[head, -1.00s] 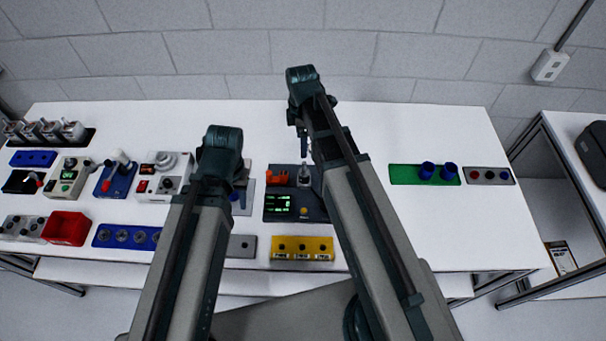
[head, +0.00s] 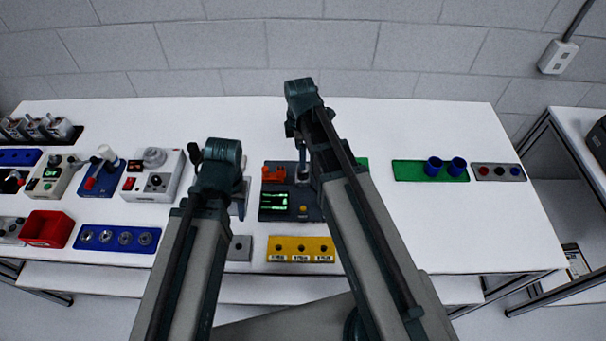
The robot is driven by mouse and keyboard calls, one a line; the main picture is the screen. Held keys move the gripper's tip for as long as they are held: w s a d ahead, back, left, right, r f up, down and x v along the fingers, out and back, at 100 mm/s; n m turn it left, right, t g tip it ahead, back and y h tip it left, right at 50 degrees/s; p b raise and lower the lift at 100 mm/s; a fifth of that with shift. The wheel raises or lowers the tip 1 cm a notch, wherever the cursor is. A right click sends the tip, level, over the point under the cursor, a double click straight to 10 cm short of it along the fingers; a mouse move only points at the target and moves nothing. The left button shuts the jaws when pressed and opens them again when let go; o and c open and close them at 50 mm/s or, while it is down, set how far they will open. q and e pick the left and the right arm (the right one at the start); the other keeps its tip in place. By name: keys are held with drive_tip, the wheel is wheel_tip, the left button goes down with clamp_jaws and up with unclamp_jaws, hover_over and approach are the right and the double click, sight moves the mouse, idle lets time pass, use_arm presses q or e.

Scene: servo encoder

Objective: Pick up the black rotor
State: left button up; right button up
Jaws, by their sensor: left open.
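No part can be told for sure as the black rotor; it is hidden or too small to make out. My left gripper (head: 243,187) is open, mostly behind its own arm, over a grey plate (head: 240,208) left of the dark tester. My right gripper (head: 302,147) points down above the dark tester (head: 275,213), which has a green display and an orange part (head: 273,173). A small silver cylinder (head: 303,172) stands on the tester just below the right gripper. Whether the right jaws touch it or are shut, I cannot tell.
A blue tray (head: 118,247) holds several round metal parts, beside a red bin (head: 47,229). A yellow block (head: 301,242) lies at the front. The table's right and back are mostly clear.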

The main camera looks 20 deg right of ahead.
drive_tip(key=shift+f, duration=0.1)
use_arm(q)
wheel_tip(320, 180, down, 5)
drive_tip(key=b, duration=0.5)
drive_tip(key=shift+f, duration=0.15)
use_arm(e)
drive_tip(key=f, duration=0.5)
drive_tip(key=shift+s+d, duration=0.3)
drive_tip(key=shift+s, duration=0.1)
clamp_jaws()
